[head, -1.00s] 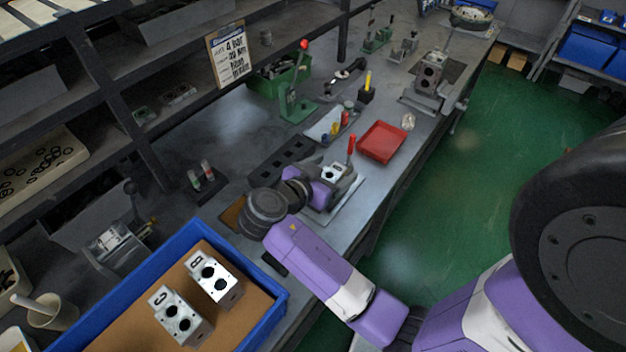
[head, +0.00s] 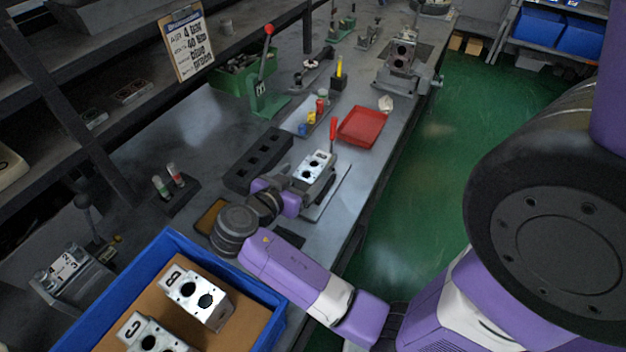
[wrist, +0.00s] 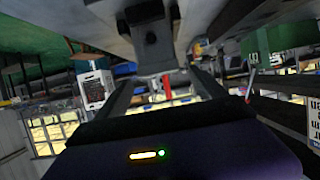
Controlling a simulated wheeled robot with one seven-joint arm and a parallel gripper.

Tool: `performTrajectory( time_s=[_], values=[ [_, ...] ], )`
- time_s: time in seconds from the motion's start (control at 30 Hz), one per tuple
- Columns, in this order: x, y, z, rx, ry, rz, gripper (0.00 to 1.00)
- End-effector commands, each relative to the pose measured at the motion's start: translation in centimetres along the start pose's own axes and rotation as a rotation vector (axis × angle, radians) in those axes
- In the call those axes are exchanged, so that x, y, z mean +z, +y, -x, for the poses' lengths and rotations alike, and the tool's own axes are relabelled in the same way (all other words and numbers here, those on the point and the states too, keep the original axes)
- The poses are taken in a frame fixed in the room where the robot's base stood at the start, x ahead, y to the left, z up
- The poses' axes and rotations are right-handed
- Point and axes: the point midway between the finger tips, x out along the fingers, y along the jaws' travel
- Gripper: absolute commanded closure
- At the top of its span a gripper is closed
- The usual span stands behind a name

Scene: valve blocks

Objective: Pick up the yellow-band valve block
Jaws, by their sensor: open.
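No yellow band can be made out on any block. One silver valve block (head: 316,166) with dark holes stands in a red-levered fixture on the bench. Block B (head: 196,297) and block C (head: 150,335) lie in the blue bin at the lower left; C is cut by the frame's edge. Another block (head: 402,58) sits in a vise at the far end. My gripper (wrist: 165,88) is open, with dark fingers apart in the wrist view.
A black socketed rack (head: 258,160) lies left of the fixture. A red tray (head: 362,127) and a green lever press (head: 265,90) stand beyond. The blue bin's wall (head: 262,330) is close to my arm. Green floor (head: 440,170) is clear on the right.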

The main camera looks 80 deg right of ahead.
Motion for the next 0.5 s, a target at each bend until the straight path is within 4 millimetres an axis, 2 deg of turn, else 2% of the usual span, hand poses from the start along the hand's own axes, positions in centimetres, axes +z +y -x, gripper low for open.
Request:
performTrajectory(
  time_s=[0.27, 0.5],
  values=[
    [-0.3, 0.1, -2.7, 0.005, -0.001, 0.0, 0.2],
    [-0.6, 0.0, -6.1, 0.006, -0.001, 0.0, 0.2]
  ],
)
